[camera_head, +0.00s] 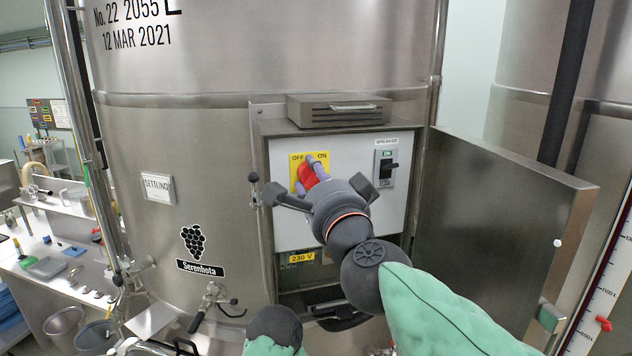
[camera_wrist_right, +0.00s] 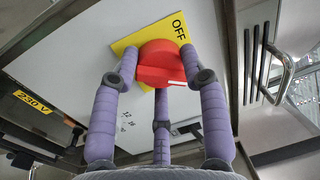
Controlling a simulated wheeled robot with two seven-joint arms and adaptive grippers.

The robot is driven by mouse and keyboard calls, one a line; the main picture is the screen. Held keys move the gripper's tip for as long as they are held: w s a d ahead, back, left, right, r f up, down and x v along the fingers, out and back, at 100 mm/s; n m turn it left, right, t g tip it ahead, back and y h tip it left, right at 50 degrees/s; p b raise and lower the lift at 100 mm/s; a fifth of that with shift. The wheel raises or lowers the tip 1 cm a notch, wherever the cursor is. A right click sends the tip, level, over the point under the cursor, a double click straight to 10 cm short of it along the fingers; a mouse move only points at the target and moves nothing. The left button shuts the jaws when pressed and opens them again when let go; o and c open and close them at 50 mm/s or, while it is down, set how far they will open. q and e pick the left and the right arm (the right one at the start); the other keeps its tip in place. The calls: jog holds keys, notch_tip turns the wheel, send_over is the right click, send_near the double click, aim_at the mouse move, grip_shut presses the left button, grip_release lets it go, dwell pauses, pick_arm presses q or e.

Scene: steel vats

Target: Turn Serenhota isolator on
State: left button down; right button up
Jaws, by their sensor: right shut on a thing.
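The Serenhota isolator is a red rotary knob (camera_head: 308,177) on a yellow plate (camera_head: 295,171) marked OFF and ON, inside the open cabinet on the vat with the Serenhota label (camera_head: 200,268). My right gripper (camera_head: 312,172) is at the knob, its purple fingers closed around it. In the right wrist view the fingers touch the sides of the red knob (camera_wrist_right: 158,62). A white mark shows on its ridge, and OFF is readable above. ON is out of that view. Which setting the knob points to is hard to tell.
A breaker (camera_head: 386,168) with a dark lever and a green ON window is right of the knob. The cabinet door (camera_head: 490,225) stands open to the right. A 230 V label (camera_head: 302,258) is below. A cluttered bench stands left.

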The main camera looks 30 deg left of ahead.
jog(key=shift+a+f+m, duration=0.1)
jog(key=shift+f+m, duration=0.15)
jog(key=shift+m, duration=0.55)
jog(key=o, duration=1.1)
jog(key=shift+r, duration=0.15)
jog(key=shift+o, duration=0.2)
jog(key=shift+s, duration=0.15)
jog(key=shift+s+d, duration=0.2)
jog(key=shift+d, duration=0.15)
jog(key=v, duration=1.1)
jog(key=shift+s, duration=0.1)
